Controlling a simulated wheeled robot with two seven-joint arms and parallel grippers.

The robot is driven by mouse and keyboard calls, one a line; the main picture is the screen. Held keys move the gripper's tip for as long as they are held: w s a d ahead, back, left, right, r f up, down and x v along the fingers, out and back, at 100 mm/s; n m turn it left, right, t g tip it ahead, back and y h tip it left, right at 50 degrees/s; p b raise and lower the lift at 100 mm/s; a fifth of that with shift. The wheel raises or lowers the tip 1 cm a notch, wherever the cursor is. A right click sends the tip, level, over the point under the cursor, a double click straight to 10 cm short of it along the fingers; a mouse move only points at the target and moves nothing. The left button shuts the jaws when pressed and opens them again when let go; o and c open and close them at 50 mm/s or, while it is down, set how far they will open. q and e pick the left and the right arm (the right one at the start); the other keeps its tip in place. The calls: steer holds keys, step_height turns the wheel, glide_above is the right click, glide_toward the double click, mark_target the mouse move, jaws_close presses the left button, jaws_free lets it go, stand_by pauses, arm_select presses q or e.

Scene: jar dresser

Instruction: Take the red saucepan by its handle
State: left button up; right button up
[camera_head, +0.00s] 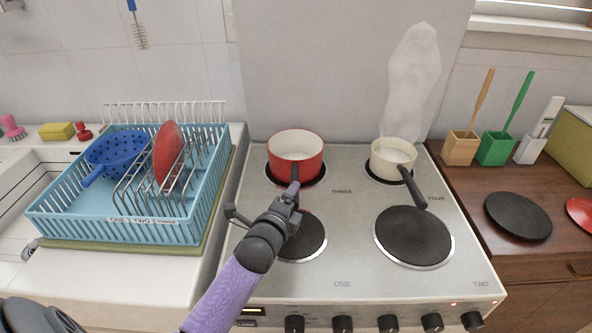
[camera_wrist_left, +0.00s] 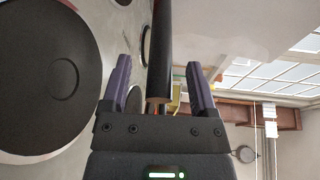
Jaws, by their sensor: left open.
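The red saucepan (camera_head: 307,171), white inside, stands on the back left burner. Its black handle (camera_head: 295,173) points toward me. My left gripper (camera_head: 293,194) is at the near end of that handle, above the front left burner. In the left wrist view the black handle (camera_wrist_left: 159,45) lies between the two purple fingers of the gripper (camera_wrist_left: 158,72). The fingers are apart, with a visible gap on each side of the handle. The saucepan's body is not clearly visible in the wrist view. My right gripper does not show.
A steaming cream pot (camera_head: 391,160) stands on the back right burner. The front right burner (camera_head: 413,236) is empty. A blue dish rack (camera_head: 150,232) with a blue colander (camera_head: 118,150) and red plate (camera_head: 168,150) stands left. Utensil holders (camera_head: 495,149) stand right.

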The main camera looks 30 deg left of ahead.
arm_select(q)
steer(key=shift+x, duration=0.8)
steer(key=shift+c, duration=0.3)
jaws_close()
stand_by(0.4)
steer(key=shift+r, duration=0.1)
